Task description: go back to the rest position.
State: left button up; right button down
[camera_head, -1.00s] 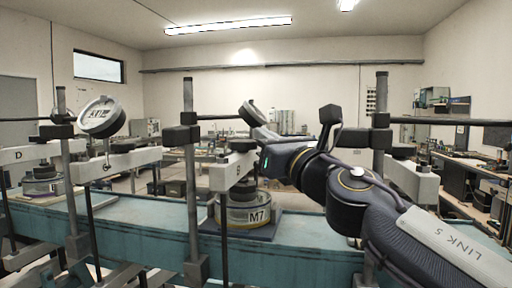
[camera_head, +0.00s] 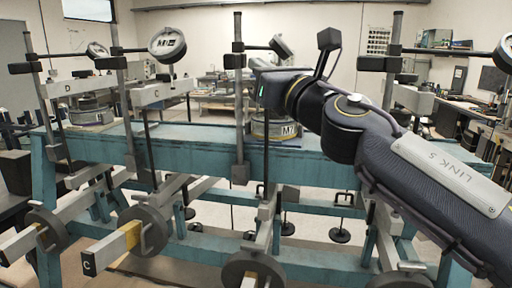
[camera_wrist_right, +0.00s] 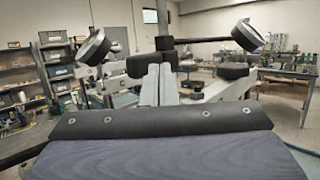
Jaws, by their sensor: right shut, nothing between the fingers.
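My right arm comes in from the right in the head view and reaches over the teal bench, in front of the lever frames. Its hand end is at the middle, close to an upright post; the fingertips there are hard to make out. In the right wrist view my right gripper (camera_wrist_right: 159,84) shows two pale fingers close together, shut with nothing between them. They point toward a dark clamp block on a post (camera_wrist_right: 164,44); I cannot tell whether they touch it. My left gripper is in neither view.
The teal bench (camera_head: 200,150) carries several lever frames with posts and dial gauges (camera_head: 167,45). A weight stack marked M7 (camera_head: 272,128) sits beneath the right hand. Round counterweights (camera_head: 143,230) on beams stick out at the front. Shelves (camera_wrist_right: 58,75) stand at the left in the wrist view.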

jog(key=d+f+m+h+p, duration=0.2)
jog(key=d+f+m+h, duration=0.15)
jog(key=d+m, duration=0.35)
jog(key=d+f+m+h+p, duration=0.1)
jog(key=d+f+m+h, duration=0.1)
jog(key=d+m+h, duration=0.4)
jog(key=s+d+f+m+g+h+p, duration=0.3)
jog(key=s+d+f+m, duration=0.3)
jog(key=d+f+m, duration=0.6)
jog(key=s+d+f+m+g+p, duration=0.1)
jog(key=s+f+m+g+p, duration=0.2)
jog(key=s+f+m+g, duration=0.6)
jog(key=s+a+f+m+y+p, duration=0.1)
jog(key=s+a+f+m+y, duration=0.1)
jog(key=s+f+m, duration=0.3)
jog(key=s+a+f+m+y, duration=0.2)
jog(key=s+a+f+m, duration=0.2)
jog(key=s, duration=0.4)
jog(key=shift+s+a+f+m+g+p, duration=0.2)
jog(key=shift+s+f+m+g+p, duration=0.15)
jog(key=shift+m, duration=0.35)
